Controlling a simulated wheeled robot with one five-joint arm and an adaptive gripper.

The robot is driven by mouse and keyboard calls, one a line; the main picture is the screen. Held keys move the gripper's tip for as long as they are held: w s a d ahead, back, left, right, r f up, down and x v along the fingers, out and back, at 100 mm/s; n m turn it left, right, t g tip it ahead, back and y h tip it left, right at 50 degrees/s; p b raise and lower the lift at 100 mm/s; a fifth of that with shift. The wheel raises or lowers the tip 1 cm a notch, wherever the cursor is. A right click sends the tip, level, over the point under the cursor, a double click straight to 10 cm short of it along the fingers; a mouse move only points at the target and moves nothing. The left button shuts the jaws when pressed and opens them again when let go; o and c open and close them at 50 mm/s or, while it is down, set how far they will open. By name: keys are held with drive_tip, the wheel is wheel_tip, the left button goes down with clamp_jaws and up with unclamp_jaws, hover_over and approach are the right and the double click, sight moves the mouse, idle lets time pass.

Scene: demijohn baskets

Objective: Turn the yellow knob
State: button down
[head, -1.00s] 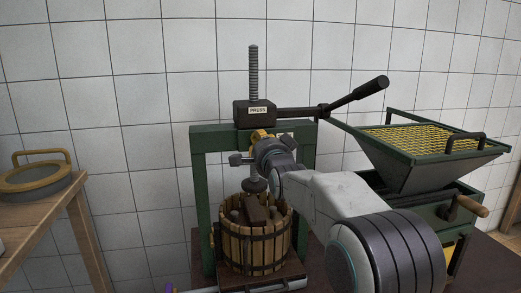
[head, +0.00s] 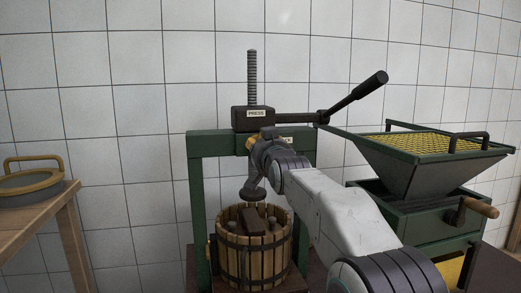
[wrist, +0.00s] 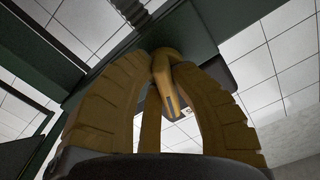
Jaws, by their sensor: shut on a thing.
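The yellow knob (head: 252,141) is a small piece on the front of the green press frame's crossbeam, mostly hidden behind my gripper in the head view. My gripper (head: 259,146) is at the crossbeam, in front of the knob. In the wrist view my gripper's two ribbed, yellow-brown fingers (wrist: 164,62) come together at their tips around the yellow knob (wrist: 168,82), against the dark green beam. The fingers are shut on it. Its far side is hidden.
The press's long dark handle (head: 354,97) sticks out to the upper right. A slatted wooden basket (head: 255,262) stands below the crossbeam. A green hopper with yellow mesh (head: 415,144) is at the right. A wooden table (head: 35,215) with a round lidded thing is at the left.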

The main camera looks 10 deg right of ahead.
drive_tip(key=shift+r+n, duration=0.2)
drive_tip(key=shift+n, duration=2.1)
drive_tip(key=c, duration=1.1)
unclamp_jaws()
drive_tip(key=shift+a, duration=0.1)
drive_tip(key=shift+o, duration=0.2)
drive_tip(key=shift+s, duration=0.15)
drive_tip(key=s, duration=1.1)
drive_tip(key=shift+s, duration=0.35)
